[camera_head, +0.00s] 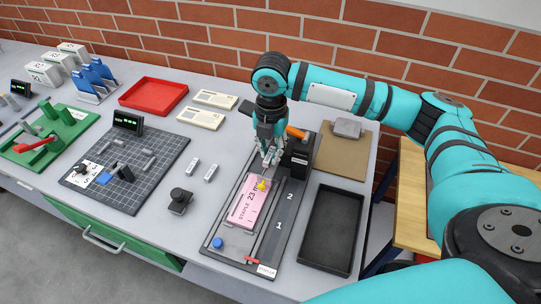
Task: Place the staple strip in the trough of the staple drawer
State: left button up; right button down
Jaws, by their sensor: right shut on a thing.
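My right gripper (268,163) points down over a long dark board (288,213). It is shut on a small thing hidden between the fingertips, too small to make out. Just below the fingertips is a yellow piece (263,184), near the top end of a pink sheet (252,206) marked "STAPLE 23". I cannot tell whether the yellow piece touches the fingers. A black device with an orange lever (296,132) stands at the board's back end, partly behind the gripper. I cannot clearly identify the staple drawer or its trough. My left gripper is not in view.
A black empty tray (331,231) lies right of the board. Two small grey pieces (192,167) (211,172) and a black knobbed block (180,200) lie left of it. A gridded mat (143,189), a red tray (154,92) and a green fixture (57,142) are farther left.

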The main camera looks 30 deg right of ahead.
aim_at(271, 154)
jog(key=shift+s+f+p, duration=0.1)
jog(key=shift+f+p, duration=0.2)
jog(key=shift+f, duration=1.2)
jog(key=shift+f, duration=0.1)
jog(key=shift+f, duration=0.5)
jog(key=c, duration=1.3)
grip_release()
jog(key=shift+o, duration=0.2)
jog(key=shift+r, duration=0.15)
jog(key=shift+r, duration=0.3)
notch_tip(271, 154, up, 12)
jog(key=b, duration=0.2)
jog(key=shift+r, duration=0.2)
